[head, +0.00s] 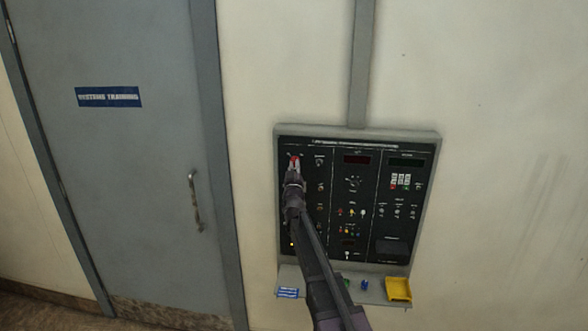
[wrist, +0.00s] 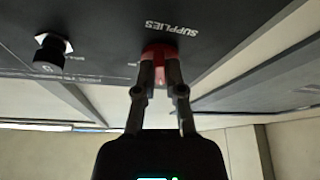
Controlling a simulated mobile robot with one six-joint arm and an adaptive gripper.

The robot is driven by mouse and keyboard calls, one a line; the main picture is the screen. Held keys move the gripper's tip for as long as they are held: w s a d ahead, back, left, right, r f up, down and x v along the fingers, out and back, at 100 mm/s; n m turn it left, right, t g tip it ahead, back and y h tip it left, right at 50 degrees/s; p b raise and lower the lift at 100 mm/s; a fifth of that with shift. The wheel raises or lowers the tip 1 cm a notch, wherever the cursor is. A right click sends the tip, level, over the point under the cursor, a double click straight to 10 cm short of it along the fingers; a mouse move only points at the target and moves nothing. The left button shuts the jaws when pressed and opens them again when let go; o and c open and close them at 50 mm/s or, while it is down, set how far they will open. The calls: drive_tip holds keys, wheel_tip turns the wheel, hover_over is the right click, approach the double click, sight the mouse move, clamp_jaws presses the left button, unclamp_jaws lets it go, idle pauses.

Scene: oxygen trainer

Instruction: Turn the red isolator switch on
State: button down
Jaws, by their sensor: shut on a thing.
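The red isolator switch (head: 294,159) is at the upper left of the black control panel (head: 335,190), which is mounted on the wall. In the wrist view the red switch (wrist: 158,50) sits beside the white word SUPPLIES. My gripper (wrist: 160,70) is at the panel with its two fingers closed on the red switch, one on each side. In the head view my gripper (head: 294,172) and arm cover part of the panel's left side. The fingers hide much of the switch, so I cannot tell its on or off position.
A black knob (wrist: 49,54) stands out from the panel near the switch. A shelf below the panel holds a yellow tray (head: 398,289), a blue item (head: 287,293) and small coloured pieces. A grey door (head: 120,150) is at the left. The wall at the right is bare.

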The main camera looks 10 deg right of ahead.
drive_tip(key=shift+w+a+r+m+g+h+p, duration=0.1)
drive_tip(key=shift+m+g+h+p, duration=0.6)
drive_tip(key=shift+m, duration=2.35)
drive_tip(key=shift+w+a+m+g+h, duration=0.15)
drive_tip(key=shift+m+g+h, duration=0.55)
drive_tip(key=shift+m+h, duration=1.75)
drive_tip(key=shift+a+r+m+g+h+p, duration=0.1)
drive_tip(key=shift+m+g+h+p, duration=0.45)
drive_tip(key=shift+m, duration=3.05)
drive_tip(key=shift+g+h, duration=0.25)
drive_tip(key=shift+h, duration=0.05)
drive_tip(key=c, duration=0.7)
unclamp_jaws()
drive_tip(key=shift+f, duration=0.1)
drive_tip(key=shift+s+a+y+b, duration=0.1)
drive_tip(key=shift+s+y+b, duration=0.1)
drive_tip(key=shift+y+b, duration=0.15)
